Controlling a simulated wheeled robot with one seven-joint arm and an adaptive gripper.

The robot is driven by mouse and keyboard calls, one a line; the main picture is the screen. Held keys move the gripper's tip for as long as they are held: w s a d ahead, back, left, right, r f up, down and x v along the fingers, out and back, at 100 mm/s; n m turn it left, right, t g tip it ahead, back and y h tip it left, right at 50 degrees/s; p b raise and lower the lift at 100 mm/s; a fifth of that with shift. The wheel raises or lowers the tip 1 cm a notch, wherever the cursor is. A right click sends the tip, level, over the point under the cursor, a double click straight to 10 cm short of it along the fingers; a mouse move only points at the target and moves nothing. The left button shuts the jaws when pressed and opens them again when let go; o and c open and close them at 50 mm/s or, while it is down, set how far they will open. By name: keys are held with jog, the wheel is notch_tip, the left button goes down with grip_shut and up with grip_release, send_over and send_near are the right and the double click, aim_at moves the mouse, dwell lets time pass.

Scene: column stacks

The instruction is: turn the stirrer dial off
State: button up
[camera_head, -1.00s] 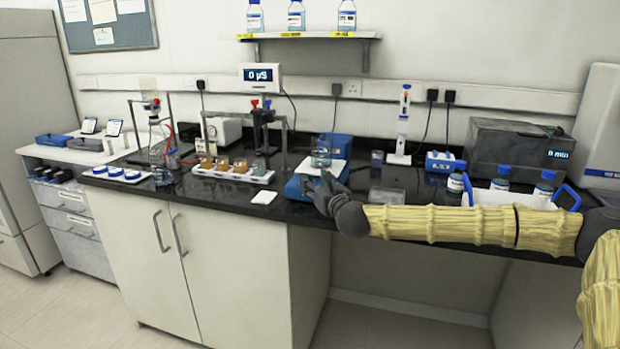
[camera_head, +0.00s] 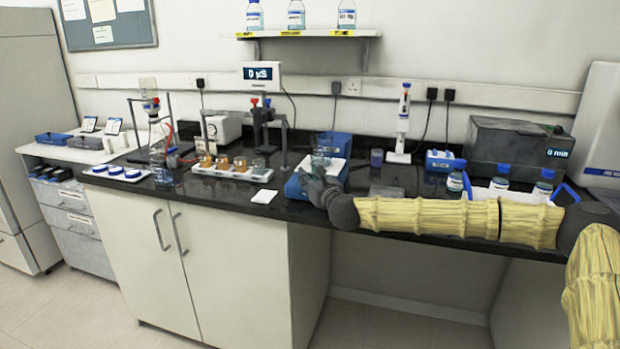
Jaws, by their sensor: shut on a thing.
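The stirrer (camera_head: 293,188) is a blue box with a white top plate on the black bench, near its front edge. A glass beaker (camera_head: 321,160) stands on the plate. My gripper (camera_head: 314,181) is at the front face of the stirrer, and my arm reaches in from the right. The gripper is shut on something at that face. The dial itself is hidden behind the gripper, so I cannot see which way it points.
A white tray of small beakers (camera_head: 233,173) stands left of the stirrer, with a white card (camera_head: 263,197) in front. A wall shelf (camera_head: 307,35) holds several bottles.

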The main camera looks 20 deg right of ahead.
jog(key=shift+d+f+b, duration=0.1)
jog(key=shift+f+b, duration=0.05)
jog(key=shift+b, duration=0.35)
jog(key=shift+d+n+y+b, duration=0.1)
jog(key=shift+n+y+b, duration=0.2)
jog(key=shift+y+b, duration=0.15)
jog(key=shift+n+y+b, duration=0.3)
jog(key=shift+y+b, duration=0.25)
jog(key=shift+g+y, duration=0.3)
